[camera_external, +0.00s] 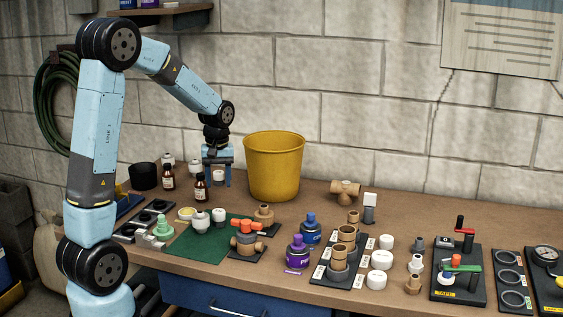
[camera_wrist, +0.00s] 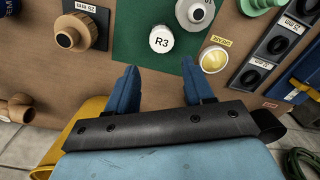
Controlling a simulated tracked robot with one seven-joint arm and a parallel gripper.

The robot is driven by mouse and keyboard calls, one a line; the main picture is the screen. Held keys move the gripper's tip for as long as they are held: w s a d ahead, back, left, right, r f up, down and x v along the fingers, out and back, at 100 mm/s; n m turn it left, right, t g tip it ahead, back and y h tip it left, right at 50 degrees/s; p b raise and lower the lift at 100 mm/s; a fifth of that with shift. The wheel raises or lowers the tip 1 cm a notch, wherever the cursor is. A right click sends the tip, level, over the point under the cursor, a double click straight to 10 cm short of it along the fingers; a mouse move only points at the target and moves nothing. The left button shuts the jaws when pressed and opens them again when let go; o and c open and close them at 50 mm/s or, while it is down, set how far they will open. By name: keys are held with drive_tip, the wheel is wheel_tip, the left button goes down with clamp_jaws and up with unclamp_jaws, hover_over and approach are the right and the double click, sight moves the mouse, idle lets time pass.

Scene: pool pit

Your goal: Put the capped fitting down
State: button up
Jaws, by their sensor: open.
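A white capped fitting marked R3 (camera_wrist: 161,40) stands on the green mat (camera_wrist: 128,38) in the wrist view; it also shows in the external view (camera_external: 218,215). What lies under its cap is hidden in the wrist view. My gripper (camera_wrist: 160,73) is open, its two blue fingers apart with nothing between them. It also shows in the external view (camera_external: 217,181), pointing down above the back of the bench, behind the mat. The fitting is clear of the fingertips. A larger grey-white fitting (camera_external: 200,221) stands beside it on the mat.
A yellow bucket (camera_external: 273,168) stands close to the right of my gripper. Brown bottles (camera_external: 201,186) are at its left. A shallow yellow dish (camera_wrist: 214,59) and a tan fitting (camera_wrist: 84,27) flank the mat. The mat's front part (camera_external: 200,248) is bare.

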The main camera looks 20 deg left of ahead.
sight(219, 210)
drive_tip(key=f, duration=1.2)
drive_tip(key=shift+a+f, duration=0.2)
drive_tip(key=shift+a, duration=0.05)
drive_tip(key=shift+c, duration=0.4)
drive_tip(key=shift+r, duration=0.1)
drive_tip(key=c, duration=0.7)
